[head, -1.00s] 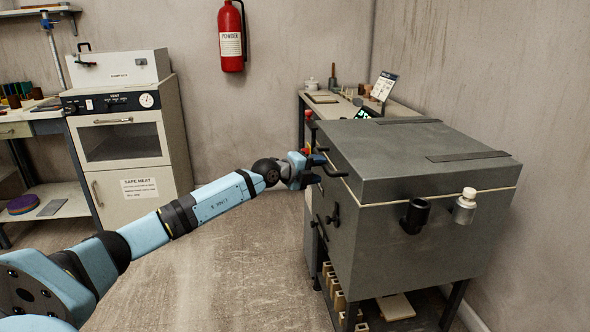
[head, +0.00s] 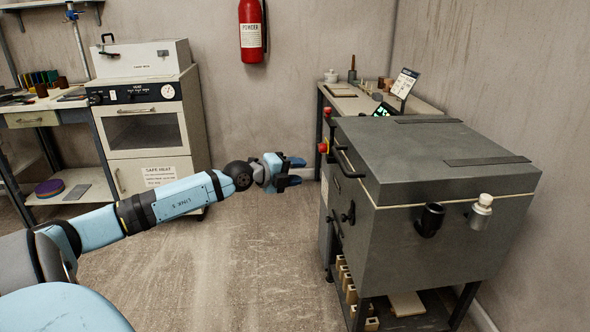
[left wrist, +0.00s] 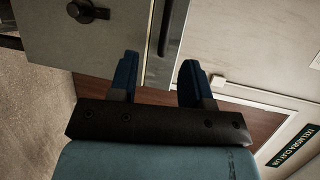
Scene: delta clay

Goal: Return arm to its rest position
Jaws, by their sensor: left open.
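My left arm reaches in from the left in the head view, in pale blue and black. Its gripper (head: 298,171) is open with nothing between its fingers. It hangs in the air just left of the grey kiln-like chest (head: 420,215), apart from the chest's front handle in the head view. In the left wrist view, both dark blue fingers (left wrist: 158,82) stand apart, with the chest's grey front (left wrist: 85,45) and a dark bar beyond them. My right gripper is in neither view.
A white oven (head: 150,135) stands at the back left beside a workbench (head: 40,120). A red extinguisher (head: 251,32) hangs on the wall. A side table (head: 345,103) stands behind the chest. The floor (head: 230,270) between oven and chest is clear.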

